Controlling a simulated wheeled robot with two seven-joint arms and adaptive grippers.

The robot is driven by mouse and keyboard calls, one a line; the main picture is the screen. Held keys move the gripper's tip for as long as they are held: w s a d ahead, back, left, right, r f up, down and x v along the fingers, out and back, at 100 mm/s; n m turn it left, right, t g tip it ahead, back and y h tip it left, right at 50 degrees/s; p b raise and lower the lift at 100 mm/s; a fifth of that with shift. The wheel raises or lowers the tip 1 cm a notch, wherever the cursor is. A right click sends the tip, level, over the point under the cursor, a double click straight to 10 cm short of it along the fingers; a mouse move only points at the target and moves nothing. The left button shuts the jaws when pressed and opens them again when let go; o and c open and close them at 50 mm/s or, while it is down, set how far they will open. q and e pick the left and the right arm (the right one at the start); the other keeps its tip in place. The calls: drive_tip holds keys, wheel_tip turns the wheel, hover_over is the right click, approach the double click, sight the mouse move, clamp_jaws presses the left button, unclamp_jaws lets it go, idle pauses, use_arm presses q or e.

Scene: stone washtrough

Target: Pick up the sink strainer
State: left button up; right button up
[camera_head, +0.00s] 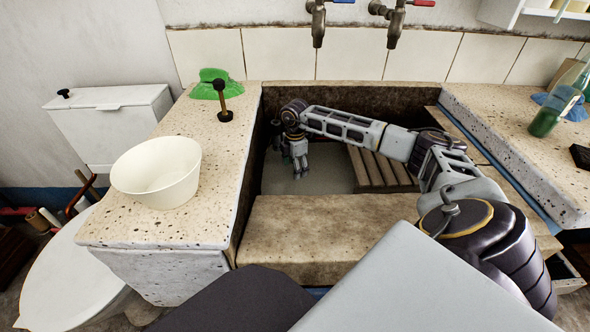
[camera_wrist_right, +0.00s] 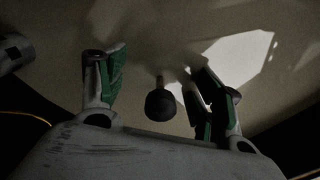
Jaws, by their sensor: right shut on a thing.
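My right gripper (camera_head: 299,168) reaches down into the stone trough (camera_head: 330,222), near its left inner wall. In the right wrist view its two green-padded fingers (camera_wrist_right: 155,76) stand on either side of a dark round knob on a thin stem, which I take as the sink strainer (camera_wrist_right: 161,104). The gripper is shut on it, though finger contact is hard to see in the dim light. The strainer's lower part cannot be made out. In the head view the strainer cannot be told apart from the gripper. My left gripper is not in view.
A slatted wooden rack (camera_head: 382,169) lies in the trough, right of the gripper. A white bowl (camera_head: 158,172), a green cloth (camera_head: 211,84) and a black-knobbed object (camera_head: 221,98) sit on the left counter. Two taps hang above. A green bottle (camera_head: 556,105) stands on the right counter.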

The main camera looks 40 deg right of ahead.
drive_tip(key=shift+r, duration=0.1)
wheel_tip(320, 180, up, 8)
drive_tip(key=p, duration=0.3)
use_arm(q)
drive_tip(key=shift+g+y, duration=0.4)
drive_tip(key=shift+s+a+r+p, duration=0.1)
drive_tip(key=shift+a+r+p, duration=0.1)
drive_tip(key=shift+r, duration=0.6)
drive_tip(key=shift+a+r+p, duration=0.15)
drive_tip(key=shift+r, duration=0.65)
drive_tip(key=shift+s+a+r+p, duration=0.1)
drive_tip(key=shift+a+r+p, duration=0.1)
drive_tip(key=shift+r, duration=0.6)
use_arm(e)
drive_tip(key=shift+r, duration=0.9)
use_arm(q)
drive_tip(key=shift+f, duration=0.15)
use_arm(e)
drive_tip(key=shift+a, duration=0.1)
